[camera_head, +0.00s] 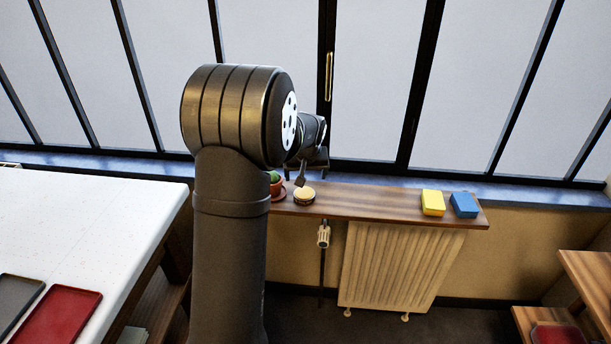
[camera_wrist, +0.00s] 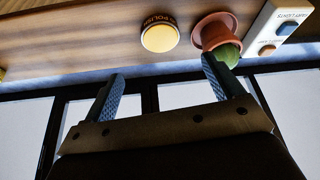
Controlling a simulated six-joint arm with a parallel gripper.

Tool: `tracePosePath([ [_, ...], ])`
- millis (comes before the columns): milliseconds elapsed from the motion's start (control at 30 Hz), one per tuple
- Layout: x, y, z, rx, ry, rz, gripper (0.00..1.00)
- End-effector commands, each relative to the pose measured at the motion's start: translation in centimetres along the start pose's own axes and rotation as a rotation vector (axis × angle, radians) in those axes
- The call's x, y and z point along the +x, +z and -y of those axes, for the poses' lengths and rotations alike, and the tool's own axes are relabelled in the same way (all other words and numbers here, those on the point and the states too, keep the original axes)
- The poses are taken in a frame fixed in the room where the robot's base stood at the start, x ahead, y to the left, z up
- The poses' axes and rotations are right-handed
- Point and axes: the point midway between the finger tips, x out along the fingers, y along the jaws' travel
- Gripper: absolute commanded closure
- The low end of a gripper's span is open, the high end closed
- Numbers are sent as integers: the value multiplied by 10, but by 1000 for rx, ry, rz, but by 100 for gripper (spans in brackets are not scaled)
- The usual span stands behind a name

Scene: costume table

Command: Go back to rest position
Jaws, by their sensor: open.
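My gripper (camera_head: 306,172) is out over the wooden window shelf (camera_head: 365,202), partly hidden behind my own arm in the head view. In the wrist view, my gripper (camera_wrist: 162,84) shows two separated fingers with nothing between them. A round tin (camera_head: 304,195) with a pale yellow lid stands on the shelf close by the gripper. It also shows in the wrist view as a tin (camera_wrist: 159,37) with lettering that reads "POLISH", beyond the fingertips and apart from them. The right finger overlaps a potted cactus (camera_wrist: 222,50) in the wrist view; I cannot tell if they touch.
The terracotta pot (camera_head: 277,190) is partly hidden by my arm. A yellow block (camera_head: 432,203) and a blue block (camera_head: 464,205) sit at the shelf's right. A switch panel (camera_wrist: 281,29) is beside the pot. Windows rise behind; a white table (camera_head: 100,215) holds a red tray (camera_head: 58,315).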

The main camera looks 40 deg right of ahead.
Motion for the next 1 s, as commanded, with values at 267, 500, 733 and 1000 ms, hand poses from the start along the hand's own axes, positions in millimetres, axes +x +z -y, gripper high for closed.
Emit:
tracePosePath([
  [267, 8, 0, 0, 0, -1, 2, 14],
  [500, 44, 1, 0, 0, -2, 3, 14],
  [733, 85, 1, 0, 1, -1, 3, 14],
  [1000, 127, 2, 0, 1, 0, 1, 14],
])
